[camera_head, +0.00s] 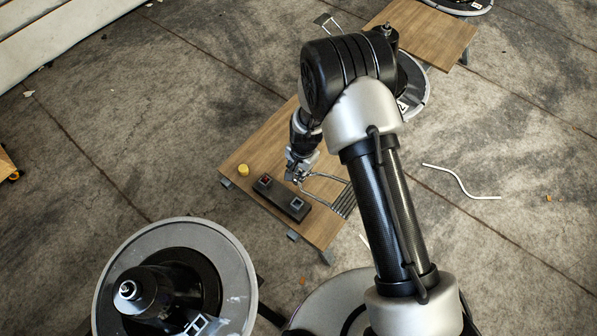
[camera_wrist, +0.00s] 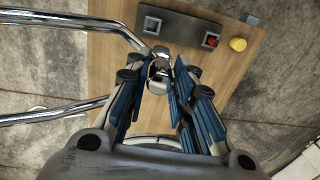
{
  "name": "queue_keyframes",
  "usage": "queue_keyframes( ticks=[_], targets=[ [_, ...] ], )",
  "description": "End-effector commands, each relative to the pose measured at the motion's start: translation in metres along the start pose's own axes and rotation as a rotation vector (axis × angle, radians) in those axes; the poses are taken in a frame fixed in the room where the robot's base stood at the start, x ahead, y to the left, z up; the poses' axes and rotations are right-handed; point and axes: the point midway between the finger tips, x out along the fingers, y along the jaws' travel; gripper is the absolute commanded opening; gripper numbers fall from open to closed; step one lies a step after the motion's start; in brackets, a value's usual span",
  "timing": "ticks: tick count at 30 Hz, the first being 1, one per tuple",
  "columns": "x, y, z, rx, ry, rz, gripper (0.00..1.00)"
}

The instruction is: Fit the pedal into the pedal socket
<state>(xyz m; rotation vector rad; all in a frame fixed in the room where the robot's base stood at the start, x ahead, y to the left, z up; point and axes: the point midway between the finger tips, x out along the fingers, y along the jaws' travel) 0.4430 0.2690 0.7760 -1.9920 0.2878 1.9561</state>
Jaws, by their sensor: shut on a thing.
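My gripper (camera_wrist: 160,82) is shut on a small shiny chrome piece (camera_wrist: 160,66), which I take to be the pedal. In the head view my gripper (camera_head: 298,172) is over the wooden board, just behind the dark socket block (camera_head: 281,197). The block also shows in the wrist view (camera_wrist: 182,31), beyond the fingertips. It has two square openings: a grey-rimmed one (camera_wrist: 152,25) and one with red in it (camera_wrist: 212,40). I cannot tell which is the pedal socket. The held piece appears apart from both openings; its lower part is hidden between the fingers.
A yellow knob (camera_head: 243,170) stands beside the block.

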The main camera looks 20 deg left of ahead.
Motion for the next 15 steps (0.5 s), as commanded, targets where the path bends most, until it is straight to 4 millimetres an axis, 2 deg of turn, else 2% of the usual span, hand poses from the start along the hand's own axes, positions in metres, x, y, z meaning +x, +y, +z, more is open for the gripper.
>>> queue_keyframes(
  ticks=[1,15],
  targets=[
    [-0.007,-0.001,0.0,0.0,0.001,-0.001,0.0],
    [-0.043,-0.005,-0.001,-0.001,0.001,-0.001,0.0]
  ],
)
